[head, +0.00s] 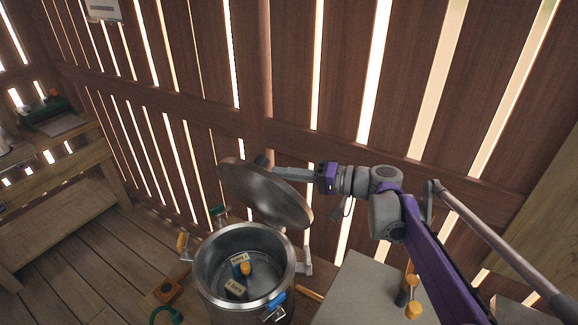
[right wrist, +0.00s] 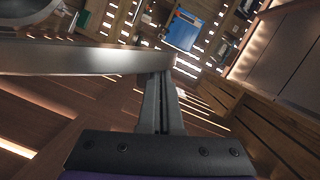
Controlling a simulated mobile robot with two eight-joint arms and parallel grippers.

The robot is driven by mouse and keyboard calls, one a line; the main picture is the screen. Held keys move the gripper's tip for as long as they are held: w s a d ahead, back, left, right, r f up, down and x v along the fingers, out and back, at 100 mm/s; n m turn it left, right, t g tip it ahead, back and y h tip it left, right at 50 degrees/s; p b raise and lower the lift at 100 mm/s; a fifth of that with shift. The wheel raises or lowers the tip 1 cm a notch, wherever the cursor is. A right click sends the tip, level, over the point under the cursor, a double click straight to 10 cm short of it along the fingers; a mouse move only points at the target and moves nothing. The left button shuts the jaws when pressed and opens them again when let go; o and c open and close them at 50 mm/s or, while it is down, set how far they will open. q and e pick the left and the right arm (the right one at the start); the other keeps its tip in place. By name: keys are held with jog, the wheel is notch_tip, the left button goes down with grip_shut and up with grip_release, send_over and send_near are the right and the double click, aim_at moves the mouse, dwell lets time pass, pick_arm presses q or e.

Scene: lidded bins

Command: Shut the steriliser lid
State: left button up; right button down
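The steriliser (head: 207,281) is a round metal pot, open at the top. Its round metal lid (head: 262,196) stands raised and steeply tilted over the pot's far side. Small labelled boxes and an orange-topped item lie inside the pot. A blue clamp (head: 276,300) is on the front rim. My right gripper (head: 277,170) reaches in from the right, its fingers together at the lid's upper back side. In the right wrist view the fingertips (right wrist: 161,76) meet a grey metal band (right wrist: 75,60), apparently the lid's edge; I cannot tell whether they touch it. My left gripper is not in view.
A slatted wooden wall stands close behind the pot. A grey surface (head: 357,292) with orange-topped items (head: 412,309) is at right, under my right arm. An orange block (head: 167,291) and a green curved item (head: 166,315) are left of the pot. A wooden bench (head: 60,150) stands far left.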

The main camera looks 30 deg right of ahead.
jog(key=s+a+f+n+h, duration=0.1)
jog(key=s+a+f+n, duration=0.2)
jog(key=a, duration=0.4)
jog(key=s+a+f+n+h+p, duration=0.1)
jog(key=s+a+f+n, duration=0.2)
jog(key=s+a+f, duration=0.2)
jog(key=shift+a+f+n, duration=0.3)
jog(key=shift+a+f, duration=0.65)
jog(key=shift+f, duration=0.2)
jog(key=shift+s, duration=0.1)
jog(key=v, duration=1)
jog(key=shift+s+d+p, duration=0.2)
jog(key=shift+s+p, duration=0.1)
jog(key=shift+s, duration=0.05)
jog(key=shift+r, duration=0.15)
